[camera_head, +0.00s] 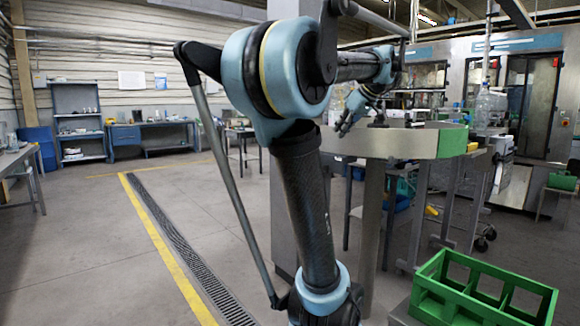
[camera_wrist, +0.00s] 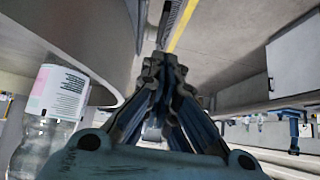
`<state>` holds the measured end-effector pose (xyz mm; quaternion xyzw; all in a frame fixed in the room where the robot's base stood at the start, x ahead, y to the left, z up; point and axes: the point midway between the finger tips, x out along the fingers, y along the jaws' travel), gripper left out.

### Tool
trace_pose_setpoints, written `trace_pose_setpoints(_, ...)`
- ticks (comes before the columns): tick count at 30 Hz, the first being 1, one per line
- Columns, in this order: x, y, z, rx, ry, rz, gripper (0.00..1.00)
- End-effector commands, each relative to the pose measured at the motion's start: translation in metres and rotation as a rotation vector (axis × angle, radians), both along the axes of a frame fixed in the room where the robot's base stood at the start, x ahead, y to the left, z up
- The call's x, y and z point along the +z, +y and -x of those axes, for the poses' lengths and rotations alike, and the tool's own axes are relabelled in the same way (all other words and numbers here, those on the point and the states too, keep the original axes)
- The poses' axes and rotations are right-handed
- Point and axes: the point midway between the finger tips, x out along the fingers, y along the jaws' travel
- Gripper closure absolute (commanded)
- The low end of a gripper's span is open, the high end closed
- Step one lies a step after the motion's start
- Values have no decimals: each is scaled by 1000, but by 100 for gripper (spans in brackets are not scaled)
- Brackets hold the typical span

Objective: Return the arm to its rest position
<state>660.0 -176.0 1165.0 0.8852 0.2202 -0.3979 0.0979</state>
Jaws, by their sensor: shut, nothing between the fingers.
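My gripper (camera_head: 345,126) is at the end of my blue and black arm, which is raised and bent in the head view. It is beside the left edge of the round grey metal machine top (camera_head: 375,143) and appears apart from it. In the wrist view my gripper (camera_wrist: 163,62) has its fingers drawn together with nothing between them. A clear bottle with a white printed label (camera_wrist: 58,92) is at the left of the wrist view, beside the gripper and not held.
A green crate with compartments (camera_head: 480,292) is at the lower right. A clear bottle (camera_head: 488,108) stands behind the machine top. A grey column rises behind my arm. The floor at left is open, with a yellow line (camera_head: 165,245) and drain grate. Blue workbenches (camera_head: 152,131) stand far left.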

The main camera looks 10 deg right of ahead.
Motion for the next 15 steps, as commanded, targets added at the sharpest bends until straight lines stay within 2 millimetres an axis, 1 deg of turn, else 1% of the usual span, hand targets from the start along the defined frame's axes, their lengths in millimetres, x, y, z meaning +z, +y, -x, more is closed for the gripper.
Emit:
trace_pose_setpoints(2,-7,7,2,-1,13,-3,100)
trace_pose_setpoints(5,-26,26,9,-7,54,-13,100)
trace_pose_setpoints(8,-58,54,22,-25,123,-24,100)
trace_pose_setpoints(9,-74,66,29,-35,154,-27,100)
trace_pose_setpoints(11,-96,83,40,-53,198,-28,100)
trace_pose_setpoints(12,-112,93,48,-67,228,-29,100)
trace_pose_setpoints(14,-134,108,60,-86,268,-25,100)
trace_pose_setpoints(15,-149,117,69,-102,295,-22,100)
